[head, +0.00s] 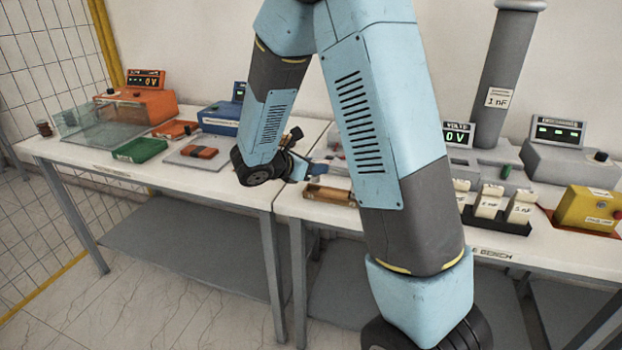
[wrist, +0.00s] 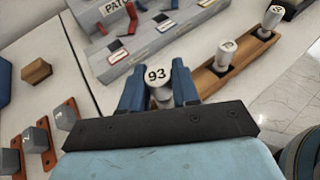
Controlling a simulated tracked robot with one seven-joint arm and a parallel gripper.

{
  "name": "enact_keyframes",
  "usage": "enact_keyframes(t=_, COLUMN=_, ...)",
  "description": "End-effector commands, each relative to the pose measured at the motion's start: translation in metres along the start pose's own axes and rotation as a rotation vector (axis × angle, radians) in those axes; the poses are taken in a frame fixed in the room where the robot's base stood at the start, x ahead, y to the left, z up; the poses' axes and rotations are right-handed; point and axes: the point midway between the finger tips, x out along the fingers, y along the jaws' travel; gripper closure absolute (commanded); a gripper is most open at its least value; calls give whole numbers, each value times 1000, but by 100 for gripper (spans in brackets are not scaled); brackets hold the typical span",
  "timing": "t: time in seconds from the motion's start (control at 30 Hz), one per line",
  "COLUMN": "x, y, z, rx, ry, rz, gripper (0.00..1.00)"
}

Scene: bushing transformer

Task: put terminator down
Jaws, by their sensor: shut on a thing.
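My gripper (wrist: 158,92) is shut on a terminator (wrist: 157,75), a pale cylinder whose round white top reads 93. Its blue fingers stand on both sides of it, and its lower part is hidden. A wooden rack (wrist: 208,83) lies just right of the gripper in the wrist view. Two similar white-topped pieces stand in it, and its near end looks empty. The rack also shows in the head view (head: 330,195), at the bench's front edge. In the head view my arm largely hides the gripper and the terminator.
A grey patch panel (wrist: 150,38) with red and blue plugs lies beyond the gripper. A wooden block (wrist: 37,71) and grey blocks on orange bases (wrist: 40,137) are at left. In the head view, a green tray (head: 140,150) and capacitor boxes (head: 488,202) stand on the benches.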

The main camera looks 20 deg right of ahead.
Motion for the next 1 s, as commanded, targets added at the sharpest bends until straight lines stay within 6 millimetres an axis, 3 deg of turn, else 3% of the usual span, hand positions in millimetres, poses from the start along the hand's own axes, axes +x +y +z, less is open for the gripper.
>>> enact_keyframes(t=0.27, x=6, y=8, z=-9, rx=-1, ry=1, rz=-1, gripper=100)
enact_keyframes(t=0.53, x=18, y=10, z=-37, rx=-2, ry=1, rz=-1, gripper=100)
enact_keyframes(t=0.93, x=19, y=10, z=-41, rx=-1, ry=1, rz=0, gripper=100)
enact_keyframes(t=0.97, x=19, y=10, z=-41, rx=0, ry=1, rz=0, gripper=68)
enact_keyframes(t=1.0, x=19, y=10, z=-41, rx=0, ry=1, rz=0, gripper=64)
